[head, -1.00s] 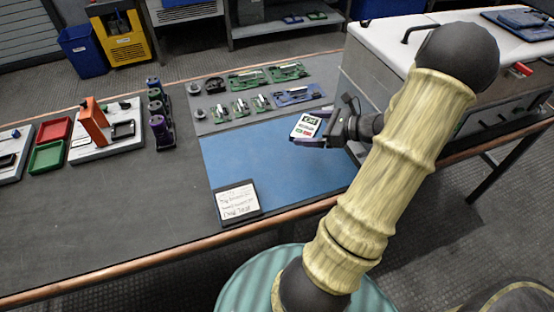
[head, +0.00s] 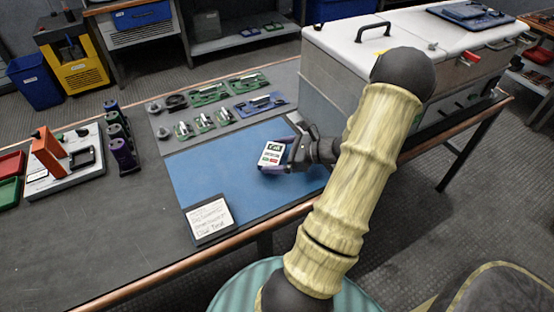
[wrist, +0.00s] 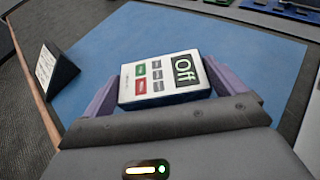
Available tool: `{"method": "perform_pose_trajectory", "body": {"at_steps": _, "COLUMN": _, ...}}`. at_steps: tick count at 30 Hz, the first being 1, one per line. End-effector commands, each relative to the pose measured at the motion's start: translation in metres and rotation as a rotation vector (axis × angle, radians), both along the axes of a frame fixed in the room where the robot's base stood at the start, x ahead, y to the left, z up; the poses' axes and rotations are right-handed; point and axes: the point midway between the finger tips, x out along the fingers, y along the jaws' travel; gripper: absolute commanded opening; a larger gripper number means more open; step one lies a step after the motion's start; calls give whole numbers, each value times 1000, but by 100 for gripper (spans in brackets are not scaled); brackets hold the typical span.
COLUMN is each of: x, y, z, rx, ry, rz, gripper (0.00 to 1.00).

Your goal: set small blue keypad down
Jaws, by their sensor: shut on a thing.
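The small keypad (head: 272,153) has a white face, a dark screen reading "Off" and several coloured buttons; its edge looks dark blue. My gripper (head: 281,158) is shut on it, above the right part of the blue mat (head: 215,176). In the wrist view, the keypad (wrist: 163,80) sits face up between my two purple fingers (wrist: 165,90), with the blue mat (wrist: 200,35) beyond. Whether its underside touches the mat I cannot tell.
A sign (head: 210,220) stands at the mat's front left corner. Green circuit boards (head: 208,94) and a blue board (head: 260,105) lie behind the mat. A large white-topped case (head: 350,50) stands to the right. The mat's middle is clear.

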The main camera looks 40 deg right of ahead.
Motion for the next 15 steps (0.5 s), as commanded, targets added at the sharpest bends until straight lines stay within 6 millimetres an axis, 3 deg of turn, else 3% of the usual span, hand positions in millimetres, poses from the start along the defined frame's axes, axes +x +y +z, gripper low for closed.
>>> {"method": "perform_pose_trajectory", "body": {"at_steps": 4, "x": 0, "y": 0, "z": -19, "rx": 2, "ry": 0, "rz": -2, "gripper": 71}}
{"method": "perform_pose_trajectory", "body": {"at_steps": 15, "x": 0, "y": 0, "z": -22, "rx": 0, "ry": 0, "rz": -1, "gripper": 71}}
